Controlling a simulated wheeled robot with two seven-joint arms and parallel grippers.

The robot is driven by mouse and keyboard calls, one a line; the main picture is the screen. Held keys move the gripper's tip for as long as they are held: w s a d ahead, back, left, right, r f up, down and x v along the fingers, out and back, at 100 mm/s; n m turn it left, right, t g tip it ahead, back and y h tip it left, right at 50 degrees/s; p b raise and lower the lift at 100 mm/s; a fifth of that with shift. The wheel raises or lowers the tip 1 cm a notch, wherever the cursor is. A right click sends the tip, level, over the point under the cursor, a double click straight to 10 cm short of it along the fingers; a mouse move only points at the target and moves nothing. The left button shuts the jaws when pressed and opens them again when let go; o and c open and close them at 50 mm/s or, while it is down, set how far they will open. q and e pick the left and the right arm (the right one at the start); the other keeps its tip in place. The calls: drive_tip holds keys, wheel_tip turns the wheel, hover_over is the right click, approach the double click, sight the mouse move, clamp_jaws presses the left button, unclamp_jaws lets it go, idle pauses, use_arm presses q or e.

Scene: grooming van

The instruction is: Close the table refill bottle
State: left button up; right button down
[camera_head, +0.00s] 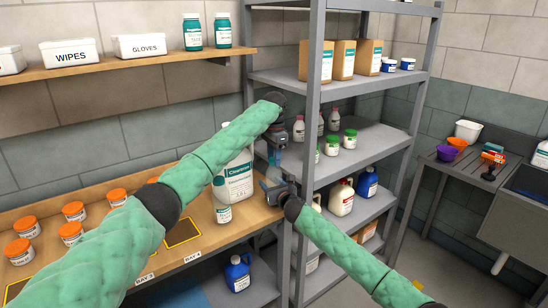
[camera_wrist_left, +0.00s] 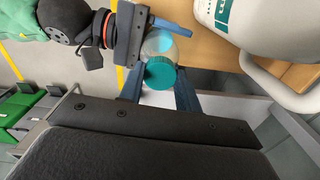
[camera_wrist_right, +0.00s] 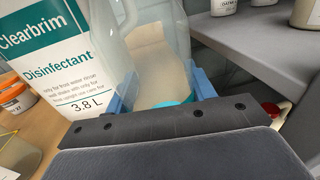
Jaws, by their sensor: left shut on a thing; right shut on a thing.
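The refill bottle is a small translucent bottle (camera_head: 273,157) held up beside the shelf's front post. Its clear body (camera_wrist_left: 158,43) and teal cap (camera_wrist_left: 160,75) show in the left wrist view. My left gripper (camera_head: 276,139) comes from above and is shut on the teal cap. My right gripper (camera_head: 272,184) is below and is shut on the clear body, which fills the space between its fingers in the right wrist view (camera_wrist_right: 165,85). The cap is in line with the body and looks against it. I cannot tell whether it is fully seated.
A large Clearbrim disinfectant jug (camera_head: 236,182) stands close by on the wooden bench (camera_head: 190,248), with a small white bottle (camera_head: 223,207) in front. Several orange-lidded jars (camera_head: 72,210) stand at left. The grey shelving (camera_head: 313,110) with bottles is immediately right of the grippers.

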use_arm(q)
drive_tip(key=m, duration=0.8)
drive_tip(key=shift+m, duration=0.3)
drive_tip(key=m, duration=0.7)
drive_tip(key=o, duration=1.1)
drive_tip(key=shift+c, duration=0.2)
drive_tip(key=shift+r, duration=2.25)
drive_tip(key=shift+c, duration=0.3)
